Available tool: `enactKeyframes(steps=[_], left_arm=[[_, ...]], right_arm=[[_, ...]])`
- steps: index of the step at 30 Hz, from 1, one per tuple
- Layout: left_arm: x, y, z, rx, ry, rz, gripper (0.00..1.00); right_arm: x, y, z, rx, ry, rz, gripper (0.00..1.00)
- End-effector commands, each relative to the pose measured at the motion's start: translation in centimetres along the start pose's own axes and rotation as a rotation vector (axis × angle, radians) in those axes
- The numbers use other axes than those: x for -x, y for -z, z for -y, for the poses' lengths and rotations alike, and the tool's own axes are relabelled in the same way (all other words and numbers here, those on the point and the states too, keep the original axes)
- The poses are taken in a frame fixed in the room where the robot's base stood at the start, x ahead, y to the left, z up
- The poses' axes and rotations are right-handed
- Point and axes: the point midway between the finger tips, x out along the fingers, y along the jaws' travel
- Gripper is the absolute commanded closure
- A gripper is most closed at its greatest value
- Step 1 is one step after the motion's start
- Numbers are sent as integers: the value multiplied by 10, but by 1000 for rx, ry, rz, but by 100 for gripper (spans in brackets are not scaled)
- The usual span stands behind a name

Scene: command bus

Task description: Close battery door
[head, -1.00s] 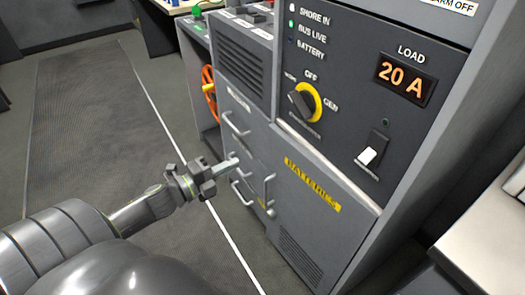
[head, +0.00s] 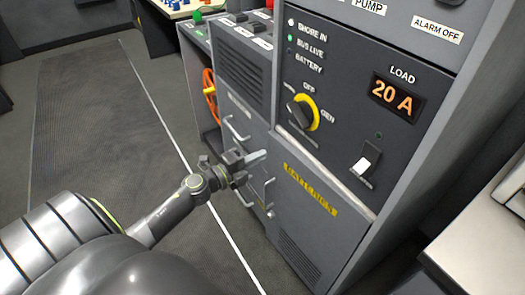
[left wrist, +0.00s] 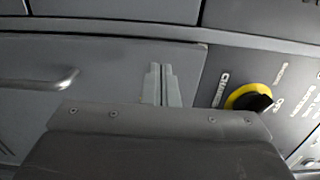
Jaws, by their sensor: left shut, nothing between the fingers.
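The battery door (head: 315,232) is the grey panel with a yellow BATTERIES label (head: 311,188), low on the cabinet in the head view. My left gripper (head: 257,158) is shut and empty, in front of the cabinet near the door's upper left corner. In the left wrist view its closed fingers (left wrist: 162,85) point at a grey panel; contact cannot be told. My right gripper is not in view.
Above the door is a panel with a yellow rotary switch (head: 303,112) and a LOAD display (head: 398,95). Drawer handles (head: 237,130) stick out left of the door. The floor (head: 100,130) at left is clear.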

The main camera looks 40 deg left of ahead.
Motion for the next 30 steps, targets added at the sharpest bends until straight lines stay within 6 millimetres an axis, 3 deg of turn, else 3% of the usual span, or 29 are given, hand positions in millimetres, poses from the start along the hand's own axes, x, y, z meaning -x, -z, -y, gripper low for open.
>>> enactKeyframes(steps=[6,19,30], left_arm=[[-17,0,0,1,1,-1,100],[-21,0,0,1,0,-6,100],[-51,-2,0,1,2,-94,100]], right_arm=[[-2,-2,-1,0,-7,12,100],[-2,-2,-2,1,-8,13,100],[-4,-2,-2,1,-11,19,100]])
